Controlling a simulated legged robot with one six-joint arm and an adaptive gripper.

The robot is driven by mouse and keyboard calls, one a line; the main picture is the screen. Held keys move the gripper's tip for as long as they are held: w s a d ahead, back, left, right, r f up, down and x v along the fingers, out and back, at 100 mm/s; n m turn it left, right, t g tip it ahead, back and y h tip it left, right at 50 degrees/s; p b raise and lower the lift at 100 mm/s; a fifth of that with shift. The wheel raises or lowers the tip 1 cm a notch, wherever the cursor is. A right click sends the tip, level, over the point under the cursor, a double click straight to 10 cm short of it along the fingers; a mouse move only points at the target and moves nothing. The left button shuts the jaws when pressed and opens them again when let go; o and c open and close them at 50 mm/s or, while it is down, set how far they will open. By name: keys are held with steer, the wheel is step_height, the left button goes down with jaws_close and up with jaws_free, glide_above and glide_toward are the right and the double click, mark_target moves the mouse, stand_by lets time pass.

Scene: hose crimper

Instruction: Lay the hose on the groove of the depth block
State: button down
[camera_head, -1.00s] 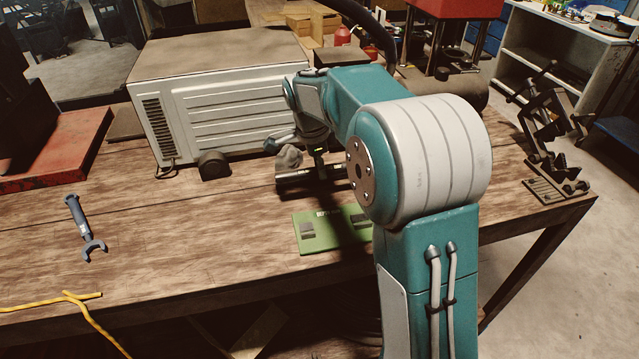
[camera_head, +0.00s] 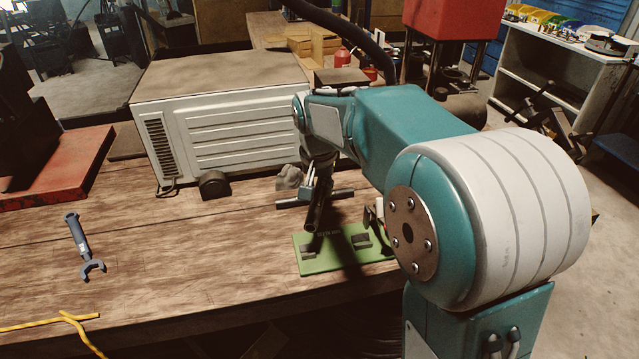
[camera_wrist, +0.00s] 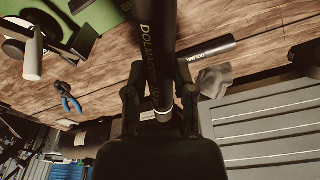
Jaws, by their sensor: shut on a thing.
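My gripper (camera_wrist: 160,105) is shut on a black hose (camera_wrist: 155,40) with pale lettering, which runs from between the fingers up out of the wrist view. In the head view the held hose (camera_head: 318,208) points toward the camera, and its near end is over or close to the left part of the depth block; I cannot tell whether they touch. The depth block (camera_head: 318,262) is a green plate with grey raised pieces on the table. Part of its green plate (camera_wrist: 100,17) shows at the upper left of the wrist view. My arm hides its right side.
A second dark bar (camera_head: 343,194) lies on the table behind the block, beside a grey rag (camera_head: 290,178). A white ribbed cabinet (camera_head: 225,125) stands behind. A blue-handled tool (camera_head: 78,238) and yellow cord (camera_head: 35,326) lie left. The table's front left is mostly clear.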

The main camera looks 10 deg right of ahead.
mark_target(318, 214)
steer(key=n, duration=0.2)
steer(key=s+n, duration=0.1)
steer(key=n, duration=0.1)
steer(key=n+y, duration=0.1)
steer(key=shift+s+a+r+n, duration=0.1)
steer(key=shift+s+a+n, duration=0.1)
steer(key=shift+s+n, duration=0.2)
steer(key=n, duration=0.2)
steer(key=s+n, duration=0.1)
steer(key=n, duration=0.2)
steer(key=shift+s+a+n+y, duration=0.3)
steer(key=shift+s, duration=0.05)
steer(key=n, duration=0.2)
steer(key=s+n, duration=0.1)
steer(key=n, duration=0.2)
steer(key=shift+s+a+r+n+g+y, duration=0.1)
steer(key=shift+s+a+n+g+y, duration=0.2)
steer(key=shift+s+n+y, duration=0.1)
steer(key=n, duration=0.1)
steer(key=s+n, duration=0.1)
steer(key=n, duration=0.3)
steer(key=shift+s+a+g, duration=0.2)
steer(key=shift+s+g, duration=0.05)
steer(key=shift+g, duration=0.15)
steer(key=shift+f, duration=3.9)
steer(key=shift+s+f, duration=0.1)
steer(key=shift+f, duration=0.35)
steer(key=shift+c, duration=1.8)
jaws_free()
